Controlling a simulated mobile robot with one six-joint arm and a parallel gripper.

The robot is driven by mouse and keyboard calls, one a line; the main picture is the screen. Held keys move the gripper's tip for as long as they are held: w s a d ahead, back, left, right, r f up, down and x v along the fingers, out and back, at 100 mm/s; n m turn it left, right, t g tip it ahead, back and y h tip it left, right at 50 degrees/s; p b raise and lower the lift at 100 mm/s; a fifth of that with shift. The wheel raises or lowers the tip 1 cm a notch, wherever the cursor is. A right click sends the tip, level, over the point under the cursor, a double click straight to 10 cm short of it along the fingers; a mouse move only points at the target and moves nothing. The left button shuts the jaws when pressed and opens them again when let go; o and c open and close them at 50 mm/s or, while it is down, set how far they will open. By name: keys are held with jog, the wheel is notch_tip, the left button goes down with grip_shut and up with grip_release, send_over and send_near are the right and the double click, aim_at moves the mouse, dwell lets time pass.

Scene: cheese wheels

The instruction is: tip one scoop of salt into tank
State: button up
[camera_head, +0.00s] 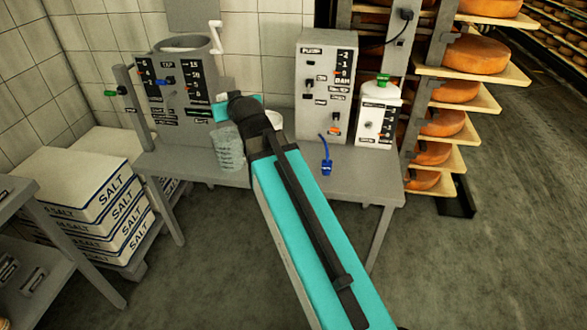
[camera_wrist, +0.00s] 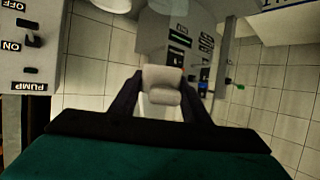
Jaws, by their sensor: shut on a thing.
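In the wrist view, which shows the room upside down, my gripper (camera_wrist: 162,97) has its two dark fingers closed on a pale, blocky piece, seemingly the scoop (camera_wrist: 162,78). Whether it holds salt cannot be seen. The grey tank (camera_head: 186,88), with a round open top, stands at the back left of the bench. It also shows beyond the held piece in the wrist view (camera_wrist: 180,22). In the head view my arm reaches over the bench just right of the tank, and the fingertips are not clear there. Salt bags (camera_head: 85,185) are stacked at the left.
A grey pump box (camera_head: 322,85) and a white bottle with a green cap (camera_head: 378,112) stand on the bench (camera_head: 360,185) to the right. A translucent cup (camera_head: 228,150) is beside my arm. Shelves of cheese wheels (camera_head: 458,92) rise at the right. Open floor lies in front.

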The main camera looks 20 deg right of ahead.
notch_tip(320, 180, up, 16)
jog(key=p, duration=1.6)
jog(key=shift+r, duration=0.25)
jog(key=shift+a, duration=0.1)
